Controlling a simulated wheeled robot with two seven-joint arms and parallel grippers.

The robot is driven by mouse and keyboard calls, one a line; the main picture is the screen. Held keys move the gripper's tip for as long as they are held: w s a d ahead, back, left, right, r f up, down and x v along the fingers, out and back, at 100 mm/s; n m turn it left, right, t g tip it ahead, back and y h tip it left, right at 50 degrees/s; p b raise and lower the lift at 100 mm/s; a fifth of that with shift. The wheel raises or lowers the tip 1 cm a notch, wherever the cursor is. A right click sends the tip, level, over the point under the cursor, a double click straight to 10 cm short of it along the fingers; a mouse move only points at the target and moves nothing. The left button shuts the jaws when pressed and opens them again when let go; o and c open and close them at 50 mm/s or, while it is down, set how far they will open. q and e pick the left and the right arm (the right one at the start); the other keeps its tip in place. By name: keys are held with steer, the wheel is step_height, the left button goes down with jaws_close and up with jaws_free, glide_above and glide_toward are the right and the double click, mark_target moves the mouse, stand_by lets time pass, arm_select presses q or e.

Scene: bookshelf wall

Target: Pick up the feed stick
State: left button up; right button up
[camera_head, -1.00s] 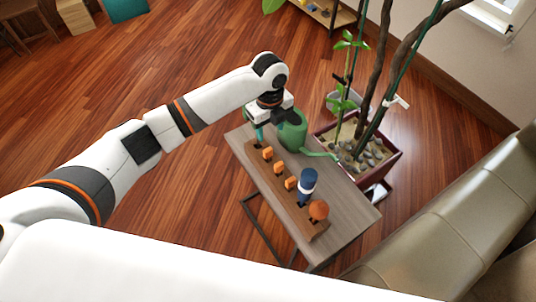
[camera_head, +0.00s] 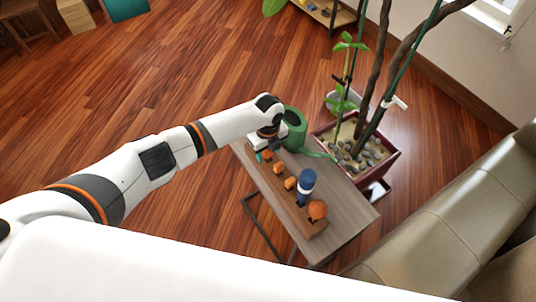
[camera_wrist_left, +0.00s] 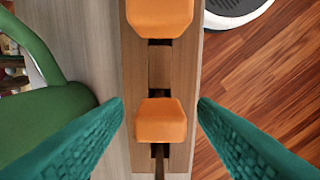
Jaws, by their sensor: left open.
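Several orange-topped pieces stand in a row in a slotted wooden rack (camera_head: 312,227) on a small side table; I cannot tell which one is the feed stick. My left gripper (camera_wrist_left: 160,108) is open at the far end of this row. In the left wrist view, its two teal fingers are on either side of the nearer orange-topped piece (camera_wrist_left: 160,122), with gaps on both sides. A thin dark stick shows below that top. Another orange top (camera_wrist_left: 159,16) is beyond it along the rack (camera_wrist_left: 159,67). My right gripper is not in view.
A green watering can (camera_head: 297,130) stands close beside my left gripper. A blue and white item (camera_head: 306,183) and a round orange item (camera_head: 317,209) are at the rack's near end. A potted plant (camera_head: 390,160) is behind the grey-brown table (camera_head: 345,210); a sofa (camera_head: 450,215) is right.

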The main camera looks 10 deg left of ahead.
arm_select(q)
steer(key=shift+f, duration=0.15)
steer(key=shift+c, duration=0.2)
steer(key=c, duration=1)
